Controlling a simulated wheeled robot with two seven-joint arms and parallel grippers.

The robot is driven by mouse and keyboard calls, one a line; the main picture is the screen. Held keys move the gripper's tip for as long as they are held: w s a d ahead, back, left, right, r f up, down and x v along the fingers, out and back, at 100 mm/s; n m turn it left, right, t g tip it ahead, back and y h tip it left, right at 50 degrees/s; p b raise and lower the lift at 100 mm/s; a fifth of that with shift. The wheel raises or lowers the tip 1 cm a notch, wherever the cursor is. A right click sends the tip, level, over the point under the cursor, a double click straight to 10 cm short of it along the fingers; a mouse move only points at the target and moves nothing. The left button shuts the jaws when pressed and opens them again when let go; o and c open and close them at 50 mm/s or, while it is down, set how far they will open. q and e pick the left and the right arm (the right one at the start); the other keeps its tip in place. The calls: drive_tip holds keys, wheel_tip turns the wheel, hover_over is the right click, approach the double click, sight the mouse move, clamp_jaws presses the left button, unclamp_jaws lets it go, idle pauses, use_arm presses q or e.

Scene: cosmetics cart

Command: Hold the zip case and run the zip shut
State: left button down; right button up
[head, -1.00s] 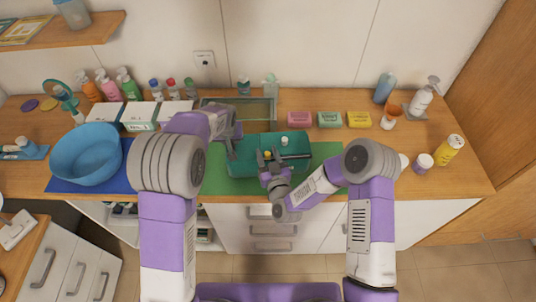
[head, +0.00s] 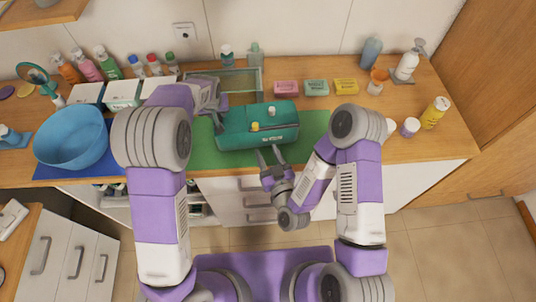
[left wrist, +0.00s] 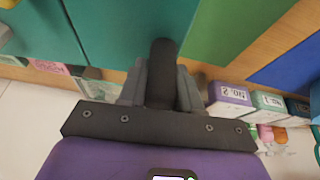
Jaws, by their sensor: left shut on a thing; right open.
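The teal zip case (head: 232,135) lies on a green mat (head: 313,125) on the counter. On its top are a yellow knob (head: 255,126) and a white knob (head: 271,111); I cannot tell how far the zip is closed. My left gripper (head: 218,122) is shut on the case's left end, its fingertips partly hidden by my arm. In the left wrist view the teal case (left wrist: 120,30) lies at the dark fingers. My right gripper (head: 268,155) is open and empty, just in front of the case near the counter's front edge, apart from the knobs.
A glass-sided tray (head: 236,80) stands behind the case. Pink, green and yellow soap boxes (head: 316,87) sit behind to the right. A blue bowl (head: 70,138) and white boxes (head: 122,94) are on the left. The counter right of the mat holds a yellow bottle (head: 435,112).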

idle(0.3)
use_arm(q)
drive_tip(key=c, duration=0.7)
unclamp_jaws()
